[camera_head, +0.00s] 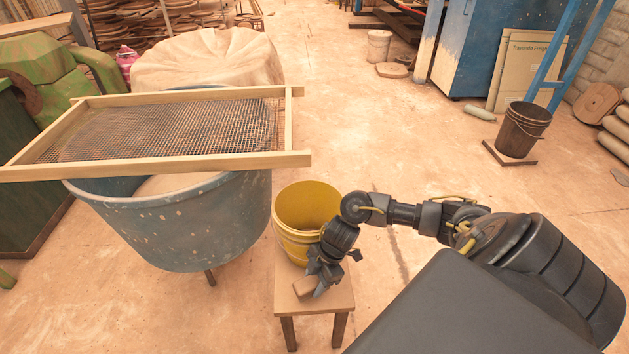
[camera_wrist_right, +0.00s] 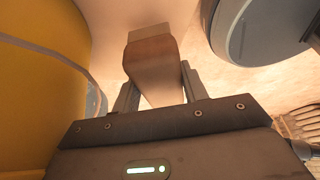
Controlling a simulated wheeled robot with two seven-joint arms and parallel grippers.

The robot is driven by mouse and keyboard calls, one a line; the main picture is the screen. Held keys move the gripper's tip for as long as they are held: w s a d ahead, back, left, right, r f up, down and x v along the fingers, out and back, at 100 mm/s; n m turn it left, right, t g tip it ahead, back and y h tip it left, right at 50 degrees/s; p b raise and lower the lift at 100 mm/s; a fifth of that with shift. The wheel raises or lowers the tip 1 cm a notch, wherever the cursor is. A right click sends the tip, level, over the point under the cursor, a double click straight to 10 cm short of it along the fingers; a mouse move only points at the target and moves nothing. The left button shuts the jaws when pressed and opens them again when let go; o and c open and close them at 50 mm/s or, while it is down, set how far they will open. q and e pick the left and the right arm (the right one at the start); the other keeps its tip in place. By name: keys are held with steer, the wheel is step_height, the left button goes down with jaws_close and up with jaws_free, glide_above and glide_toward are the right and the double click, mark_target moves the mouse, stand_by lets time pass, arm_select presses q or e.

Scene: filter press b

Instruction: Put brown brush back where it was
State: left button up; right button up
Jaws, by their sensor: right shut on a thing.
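The brown brush (camera_wrist_right: 154,62) is between the fingers of my right gripper (camera_wrist_right: 156,85) in the right wrist view. It has a brown body with a paler tan end. In the head view my right gripper (camera_head: 321,281) is shut on the brush (camera_head: 304,287), low over the front of a small wooden stool (camera_head: 337,299). I cannot tell whether the brush touches the stool top. A yellow bucket (camera_head: 305,208) stands on the stool just behind the gripper. My left gripper is not in view.
A large blue tub (camera_head: 200,235) stands left of the stool, with a wood-framed mesh screen (camera_head: 160,130) across its top. A dark bucket (camera_head: 522,130) stands at the back right. The floor between is mostly clear.

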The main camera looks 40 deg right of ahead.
mark_target(315, 288)
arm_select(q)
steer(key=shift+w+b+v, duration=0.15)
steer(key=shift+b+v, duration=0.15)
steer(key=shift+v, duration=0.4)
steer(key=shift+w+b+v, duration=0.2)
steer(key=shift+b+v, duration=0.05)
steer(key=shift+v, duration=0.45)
arm_select(e)
steer(key=shift+f, duration=2)
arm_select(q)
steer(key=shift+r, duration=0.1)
arm_select(e)
steer(key=shift+f, duration=0.15)
steer(key=o, duration=1)
steer(key=shift+c, duration=0.2)
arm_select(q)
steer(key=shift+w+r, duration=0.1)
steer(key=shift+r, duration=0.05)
arm_select(e)
steer(key=shift+r, duration=0.3)
arm_select(q)
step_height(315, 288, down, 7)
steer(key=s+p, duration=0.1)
steer(key=p, duration=0.2)
arm_select(e)
steer(key=v, duration=1.2)
steer(key=shift+f, duration=0.15)
